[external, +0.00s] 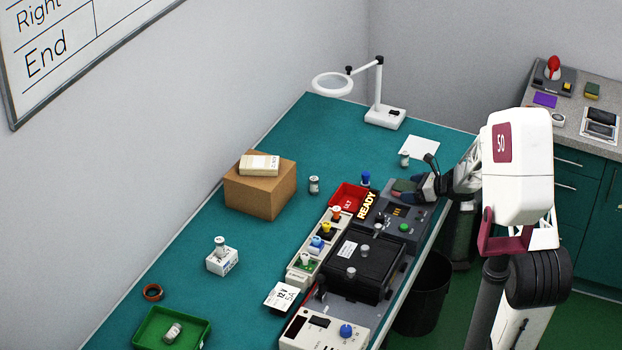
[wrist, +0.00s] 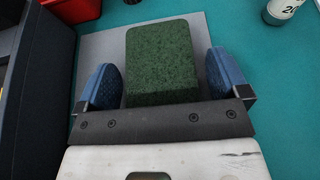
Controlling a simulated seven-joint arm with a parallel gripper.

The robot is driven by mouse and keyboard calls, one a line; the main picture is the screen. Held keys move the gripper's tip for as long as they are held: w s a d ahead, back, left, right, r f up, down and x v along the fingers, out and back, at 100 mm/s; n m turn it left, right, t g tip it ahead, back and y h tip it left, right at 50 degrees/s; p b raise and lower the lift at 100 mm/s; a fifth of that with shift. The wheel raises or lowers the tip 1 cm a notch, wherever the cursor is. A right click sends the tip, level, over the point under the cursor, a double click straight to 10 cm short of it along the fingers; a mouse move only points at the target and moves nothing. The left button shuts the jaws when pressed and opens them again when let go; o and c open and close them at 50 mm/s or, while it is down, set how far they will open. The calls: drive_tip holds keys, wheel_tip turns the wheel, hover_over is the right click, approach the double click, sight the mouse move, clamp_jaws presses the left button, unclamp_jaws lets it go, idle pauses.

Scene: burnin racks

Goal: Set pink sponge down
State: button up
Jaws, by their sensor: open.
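A block-shaped sponge (wrist: 162,62) with a dark green top lies between my fingers in the wrist view. In the external view the sponge (external: 404,185) shows a green top with a thin pinkish side, at the console's far end. My gripper (wrist: 164,78) is open, its blue finger pads on either side of the sponge with narrow gaps. In the external view my gripper (external: 418,187) is low beside the sponge. A flat grey square (wrist: 100,52) lies beneath the sponge in the wrist view. The sponge's underside is hidden, so I cannot tell whether it touches the surface.
A red bin (external: 348,196) and a console with a lit READY sign stand close by. A small bottle (external: 404,160) and white sheet (external: 420,147) are behind my gripper. A magnifier lamp (external: 384,116) stands at the back. The teal bench (external: 330,140) is clear around the back middle.

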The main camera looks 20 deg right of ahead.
drive_tip(key=shift+r, duration=0.15)
drive_tip(key=shift+v, duration=6)
drive_tip(key=s+a+r+m+t+h, duration=0.1)
drive_tip(key=s+r+m+h, duration=0.3)
drive_tip(key=r+m, duration=0.6)
drive_tip(key=s+a+r+m+t+h, duration=0.1)
drive_tip(key=s+r+m+h, duration=0.1)
drive_tip(key=r+m+h, duration=0.75)
drive_tip(key=s+a+m+g+y, duration=0.1)
drive_tip(key=s+a+m+g, duration=0.2)
drive_tip(key=s+m, duration=0.5)
drive_tip(key=s+a+m+g+y, duration=0.1)
drive_tip(key=s+a+m+g, duration=0.2)
drive_tip(key=s+m, duration=0.6)
drive_tip(key=s+a+m+g+y, duration=0.2)
drive_tip(key=s+a+m, duration=0.5)
drive_tip(key=s, duration=0.7)
drive_tip(key=shift+s+m+g, duration=0.35)
drive_tip(key=shift+m+g, duration=0.05)
drive_tip(key=shift+m, duration=0.45)
